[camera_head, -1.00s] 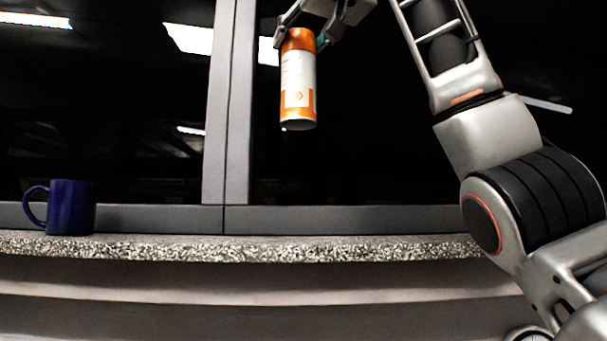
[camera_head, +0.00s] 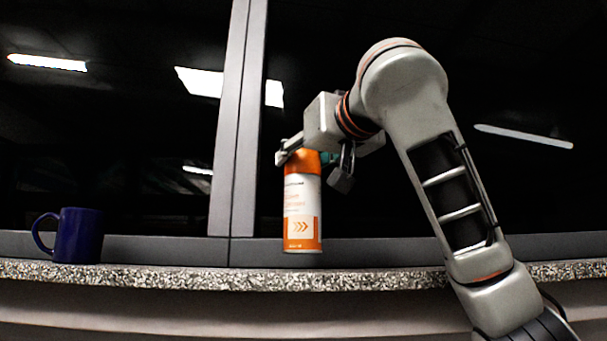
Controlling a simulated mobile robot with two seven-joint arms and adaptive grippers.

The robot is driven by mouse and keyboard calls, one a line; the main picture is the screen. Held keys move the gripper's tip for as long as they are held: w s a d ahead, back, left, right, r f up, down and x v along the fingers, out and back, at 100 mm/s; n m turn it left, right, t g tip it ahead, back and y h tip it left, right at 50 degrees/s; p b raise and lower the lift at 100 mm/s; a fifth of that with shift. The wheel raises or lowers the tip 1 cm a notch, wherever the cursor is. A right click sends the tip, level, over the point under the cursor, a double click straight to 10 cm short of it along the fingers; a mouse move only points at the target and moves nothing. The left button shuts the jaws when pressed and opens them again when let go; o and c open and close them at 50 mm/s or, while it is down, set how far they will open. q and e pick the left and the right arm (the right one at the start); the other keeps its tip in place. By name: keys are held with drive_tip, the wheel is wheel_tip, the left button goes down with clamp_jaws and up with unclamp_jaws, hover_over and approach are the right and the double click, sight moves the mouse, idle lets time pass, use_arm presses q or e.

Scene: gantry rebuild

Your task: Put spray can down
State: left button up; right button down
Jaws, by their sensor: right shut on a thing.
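The spray can (camera_head: 302,208) is white with an orange top and an orange band near its base. It is upright in front of the dark window. My right gripper (camera_head: 312,160) is shut on its orange top, with the arm coming in from the right. The can's bottom appears close above the speckled ledge (camera_head: 200,275); I cannot tell whether it touches. My left gripper is not in view.
A dark blue mug (camera_head: 78,236) stands on the ledge at the far left, its handle to the left. The ledge between mug and can is clear. A grey window post (camera_head: 238,120) rises behind, left of the can.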

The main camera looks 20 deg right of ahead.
sight(303, 201)
wheel_tip(303, 201, down, 3)
drive_tip(key=shift+w+d+r, duration=0.1)
drive_tip(key=shift+w, duration=0.05)
drive_tip(key=c, duration=1.1)
unclamp_jaws()
